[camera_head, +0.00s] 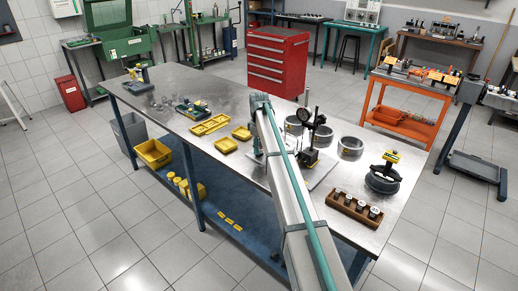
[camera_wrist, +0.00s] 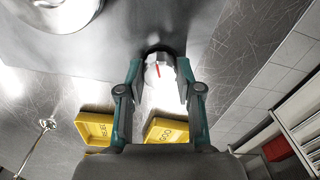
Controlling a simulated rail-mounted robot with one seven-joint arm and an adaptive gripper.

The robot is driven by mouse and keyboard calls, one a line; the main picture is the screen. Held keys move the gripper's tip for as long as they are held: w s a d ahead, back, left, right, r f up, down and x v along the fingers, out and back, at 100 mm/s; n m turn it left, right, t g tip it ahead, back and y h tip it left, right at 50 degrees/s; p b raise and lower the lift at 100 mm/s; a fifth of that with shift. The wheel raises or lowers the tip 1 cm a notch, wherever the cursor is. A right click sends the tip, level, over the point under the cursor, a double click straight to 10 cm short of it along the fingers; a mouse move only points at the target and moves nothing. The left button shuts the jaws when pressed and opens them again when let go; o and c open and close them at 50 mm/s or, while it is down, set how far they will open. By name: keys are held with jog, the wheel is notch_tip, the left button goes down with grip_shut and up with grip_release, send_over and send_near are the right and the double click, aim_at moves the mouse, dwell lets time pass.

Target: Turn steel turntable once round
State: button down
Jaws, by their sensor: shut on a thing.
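In the wrist view, my gripper (camera_wrist: 160,92) has its two teal fingers on either side of a small round steel piece (camera_wrist: 155,70) with a red line on its pale face and a darker rim behind. It is shut on this piece. I cannot tell for sure whether the piece is the steel turntable or a part of it. In the head view, my gripper (camera_head: 258,152) is low over the bench, left of the dial indicator (camera_head: 306,116), and my arm hides most of it and what it holds.
Yellow trays (camera_wrist: 166,130) lie close by my fingers; they also show on the steel bench (camera_head: 178,92) in the head view. Steel rings (camera_head: 350,147), a black round part with a handle (camera_head: 383,178) and a wooden block of cylinders (camera_head: 354,208) stand to the right.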

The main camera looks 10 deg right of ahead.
jog(key=shift+n, duration=0.6)
jog(key=c, duration=0.8)
grip_release()
jog(key=shift+o, duration=0.2)
notch_tip(320, 180, up, 12)
